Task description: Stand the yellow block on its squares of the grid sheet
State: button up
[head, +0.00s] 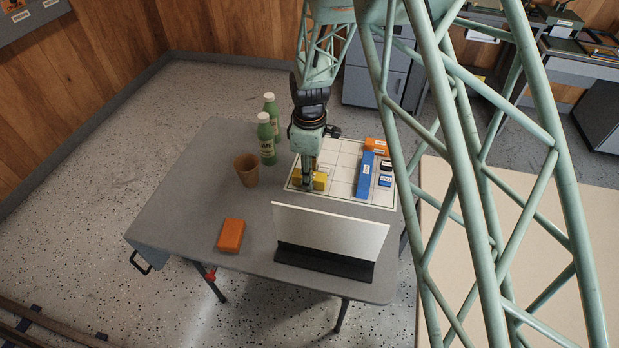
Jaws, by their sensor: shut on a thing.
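The grid sheet (346,184) lies on the grey table. It is white with dark lines. The yellow block (319,181) is at the near-left part of the sheet, low over it or touching it; I cannot tell which. My gripper (309,182) points down over it and is shut on it, and the fingers hide part of the block. A long blue block (365,176), an orange block (377,146) and small dark and blue blocks (385,181) are on the right part of the sheet.
Two green bottles (266,140) and a brown cup (247,170) stand left of the sheet. An orange box (231,235) lies near the front left of the grey table (190,190). A white panel on a dark base (330,232) stands just in front of the sheet.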

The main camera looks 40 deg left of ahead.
jog(key=shift+f, duration=0.1)
jog(key=o, duration=0.9)
notch_tip(320, 180, up, 12)
jog(key=p, duration=0.2)
dwell(0.5)
dwell(0.5)
